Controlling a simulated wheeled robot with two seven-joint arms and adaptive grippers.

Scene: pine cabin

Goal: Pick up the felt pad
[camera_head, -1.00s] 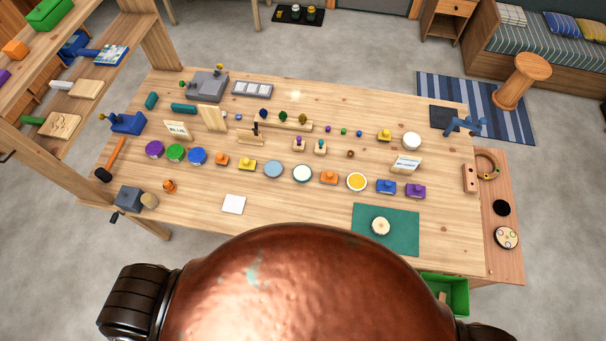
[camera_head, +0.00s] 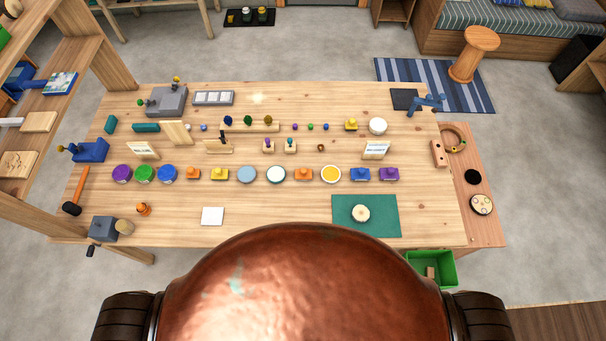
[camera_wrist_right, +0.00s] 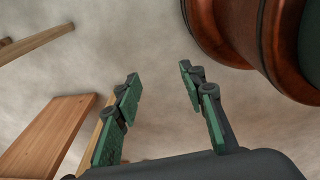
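A thin white square (camera_head: 212,216) lies flat near the front edge of the wooden table, left of centre, in the head view. It may be the felt pad, but I cannot be sure of its material. A larger green mat (camera_head: 345,224) lies to its right with a pale round piece (camera_head: 360,213) on it. My right gripper (camera_wrist_right: 159,75) is open and empty in the right wrist view, with bare floor beyond its green fingers. My left gripper is not in view.
The wooden table (camera_head: 270,222) carries a row of coloured round tins and blocks behind the white square. A grey block with a crank (camera_head: 103,229) and an orange-handled mallet (camera_head: 80,184) are at the left. A green bin (camera_head: 432,268) is at the front right.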

